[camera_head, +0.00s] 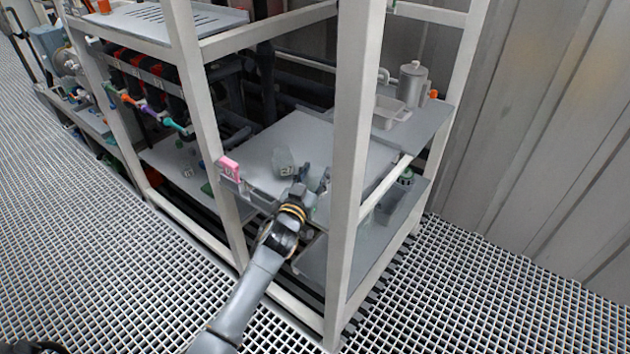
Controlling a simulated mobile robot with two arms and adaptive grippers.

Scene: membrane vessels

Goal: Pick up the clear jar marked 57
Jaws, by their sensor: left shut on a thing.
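A clear, greyish jar (284,160) shows at the middle shelf of the white-framed rack, tilted, with a small mark on its lower side that is too small to read surely. My left arm reaches in from the lower left, and my left gripper (307,178) is shut on this jar at its near right side. The fingers hide part of the jar. I cannot tell whether the jar touches the shelf. My right gripper is not in view.
The grey shelf (350,152) around the jar is mostly bare. A white rack post (352,150) stands close right of my gripper.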

